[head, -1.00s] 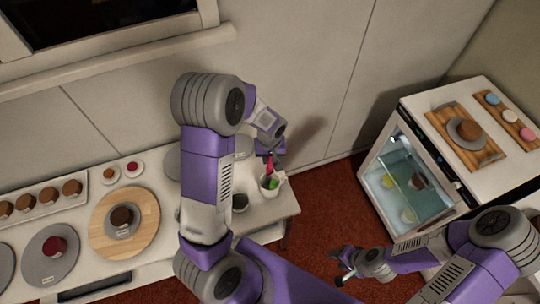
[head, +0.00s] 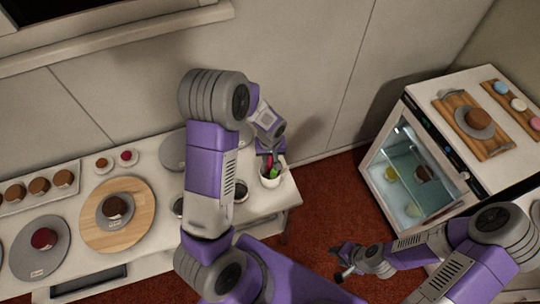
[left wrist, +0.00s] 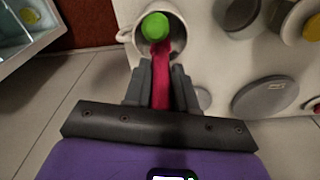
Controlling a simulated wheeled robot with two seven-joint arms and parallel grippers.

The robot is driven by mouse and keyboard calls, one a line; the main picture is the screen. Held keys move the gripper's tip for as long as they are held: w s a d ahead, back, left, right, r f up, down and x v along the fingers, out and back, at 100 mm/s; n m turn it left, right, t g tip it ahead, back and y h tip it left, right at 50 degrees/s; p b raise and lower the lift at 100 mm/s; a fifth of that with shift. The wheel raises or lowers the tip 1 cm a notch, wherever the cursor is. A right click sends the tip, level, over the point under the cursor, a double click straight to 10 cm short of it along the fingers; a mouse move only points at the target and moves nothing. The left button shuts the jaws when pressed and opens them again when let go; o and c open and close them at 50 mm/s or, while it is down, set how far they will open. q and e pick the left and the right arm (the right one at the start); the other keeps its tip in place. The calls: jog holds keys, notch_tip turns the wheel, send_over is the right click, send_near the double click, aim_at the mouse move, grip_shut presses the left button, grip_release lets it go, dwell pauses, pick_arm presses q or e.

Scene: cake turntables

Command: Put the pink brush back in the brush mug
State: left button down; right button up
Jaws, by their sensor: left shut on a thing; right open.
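My left gripper (head: 270,155) is shut on the pink brush (left wrist: 161,85), directly above the brush mug (head: 270,182). In the left wrist view the brush runs from between the fingers (left wrist: 161,88) to the mouth of the white mug (left wrist: 179,38). Its far end appears to be inside the rim; how deep it sits I cannot tell. A green-topped item (left wrist: 155,26) stands in the mug beside it. In the head view little of the pink brush (head: 268,161) shows under the gripper. My right gripper (head: 343,262) is open and empty, low over the red floor.
The mug stands near the right end of the white counter. Dark bowls (head: 240,190) stand left of it, partly behind my left arm. Turntables with cakes, including a wooden one (head: 145,220), fill the counter's left. A glass-fronted cabinet (head: 415,175) stands right, across the red floor.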

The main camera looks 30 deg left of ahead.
aim_at(270, 162)
pick_arm(q)
jog(key=shift+f+b, duration=0.3)
jog(key=shift+f, duration=0.25)
jog(key=shift+f+b, duration=1.15)
jog(key=shift+f, duration=0.1)
jog(key=c, duration=0.8)
grip_release()
jog(key=shift+c, duration=0.2)
jog(key=shift+r, duration=0.1)
notch_tip(270, 162, up, 10)
jog(key=p, duration=0.7)
